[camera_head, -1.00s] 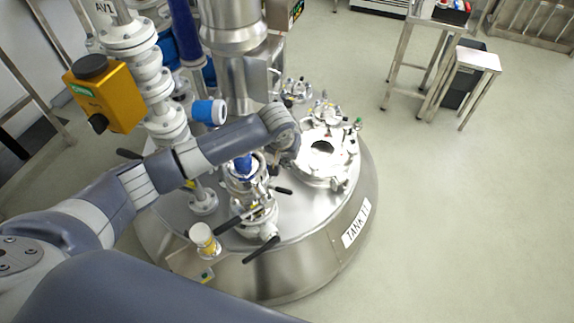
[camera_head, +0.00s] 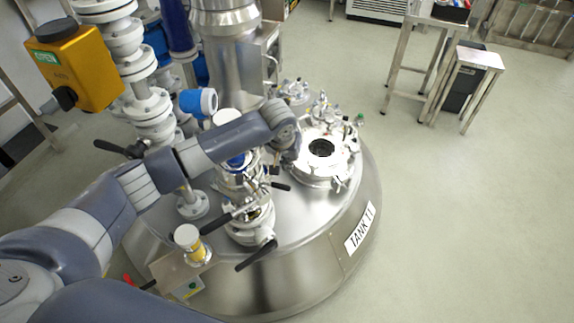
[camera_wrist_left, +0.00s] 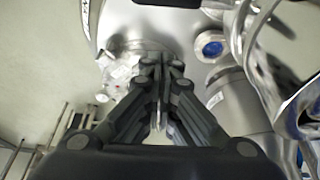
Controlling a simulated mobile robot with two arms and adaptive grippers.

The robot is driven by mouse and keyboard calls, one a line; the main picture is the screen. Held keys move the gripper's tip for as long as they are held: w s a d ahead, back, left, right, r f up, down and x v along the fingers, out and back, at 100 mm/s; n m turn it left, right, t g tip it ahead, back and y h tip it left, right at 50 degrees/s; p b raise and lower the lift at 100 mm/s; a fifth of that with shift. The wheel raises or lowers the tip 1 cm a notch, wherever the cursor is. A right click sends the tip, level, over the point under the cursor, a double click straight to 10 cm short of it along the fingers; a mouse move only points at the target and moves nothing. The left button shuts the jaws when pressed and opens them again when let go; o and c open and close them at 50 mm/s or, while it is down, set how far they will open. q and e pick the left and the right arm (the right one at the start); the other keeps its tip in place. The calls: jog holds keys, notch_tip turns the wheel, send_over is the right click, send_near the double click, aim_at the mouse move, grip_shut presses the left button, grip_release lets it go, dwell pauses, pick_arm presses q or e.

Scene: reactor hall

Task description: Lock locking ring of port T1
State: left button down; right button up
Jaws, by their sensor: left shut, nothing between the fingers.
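The steel tank labelled TANK T1 (camera_head: 290,272) stands in the middle of the head view. On its top right is a round port with a metal ring (camera_head: 318,176) and small fittings around a dark central opening (camera_head: 321,148). I cannot tell whether the ring is locked. My left arm reaches over the tank from the left, its wrist beside the port's left edge; its fingers are hidden there. In the left wrist view the left gripper (camera_wrist_left: 162,66) is shut and empty, with blurred metal fittings beyond its tips. My right gripper is not in view.
A valve with black handles (camera_head: 249,222) stands on the tank left of the port. A yellow actuator box (camera_head: 88,68) and white flanged pipe (camera_head: 146,92) rise at left. A steel column (camera_head: 228,45) is behind. Steel tables (camera_head: 470,60) stand far right; the floor between is clear.

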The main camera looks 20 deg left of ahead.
aim_at(276, 185)
pick_arm(q)
jog(key=shift+s+f, duration=0.2)
jog(key=shift+s, duration=1.8)
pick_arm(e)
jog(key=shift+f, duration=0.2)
pick_arm(q)
jog(key=shift+p, duration=0.3)
jog(key=s+m+p, duration=0.1)
jog(key=s+p, duration=0.1)
jog(key=p, duration=0.3)
jog(key=shift+d+m+h, duration=0.1)
jog(key=shift+m+h, duration=0.2)
jog(key=shift+m, duration=0.1)
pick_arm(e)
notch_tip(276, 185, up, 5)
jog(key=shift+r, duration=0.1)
